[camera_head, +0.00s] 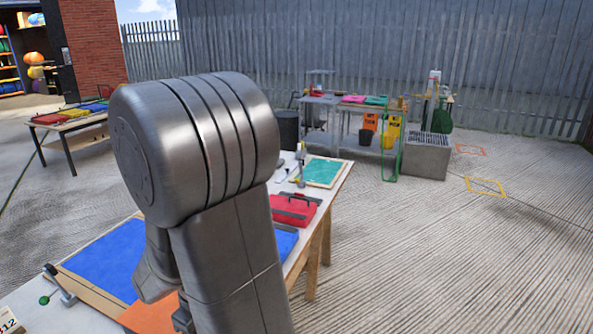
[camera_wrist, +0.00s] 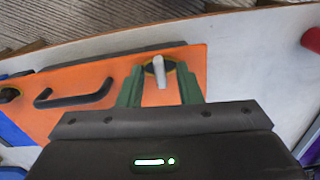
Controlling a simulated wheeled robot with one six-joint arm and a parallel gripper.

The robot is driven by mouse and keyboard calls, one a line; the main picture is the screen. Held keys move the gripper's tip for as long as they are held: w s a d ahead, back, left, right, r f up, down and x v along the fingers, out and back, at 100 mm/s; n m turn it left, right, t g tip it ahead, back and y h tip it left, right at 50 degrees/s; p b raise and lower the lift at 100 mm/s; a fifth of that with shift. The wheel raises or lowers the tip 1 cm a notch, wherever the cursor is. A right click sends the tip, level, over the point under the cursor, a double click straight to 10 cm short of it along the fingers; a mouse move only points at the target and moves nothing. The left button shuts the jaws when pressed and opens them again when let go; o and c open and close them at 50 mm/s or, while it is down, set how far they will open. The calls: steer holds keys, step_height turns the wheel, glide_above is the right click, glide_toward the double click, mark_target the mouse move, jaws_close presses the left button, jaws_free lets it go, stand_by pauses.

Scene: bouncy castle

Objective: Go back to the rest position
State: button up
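My gripper (camera_wrist: 159,70) shows in the wrist view with its two green fingers spread apart. A small pale grey upright part (camera_wrist: 159,72) on an orange panel (camera_wrist: 115,72) shows between the fingers, with a gap on each side. The fingers do not visibly touch it, and how far they are above it cannot be told. In the head view my own arm covers the middle of the picture and hides the gripper. The orange panel shows in part there too, low beside my arm (camera_head: 150,314).
The panel lies on a pale workbench (camera_head: 100,318) with a blue panel (camera_head: 108,262), a red case (camera_head: 293,211) and a green panel (camera_head: 324,172). A black handle (camera_wrist: 75,97) rises from the orange panel. Another table (camera_head: 60,128) stands far left.

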steer(key=m, duration=0.4)
steer(key=m+p, duration=0.1)
steer(key=m, duration=0.3)
steer(key=shift+m, duration=0.4)
steer(key=m+p, duration=0.1)
steer(key=m, duration=0.3)
steer(key=shift+m, duration=0.3)
steer(key=shift+m+p, duration=0.3)
steer(key=shift+m, duration=1.4)
steer(key=shift+d, duration=0.1)
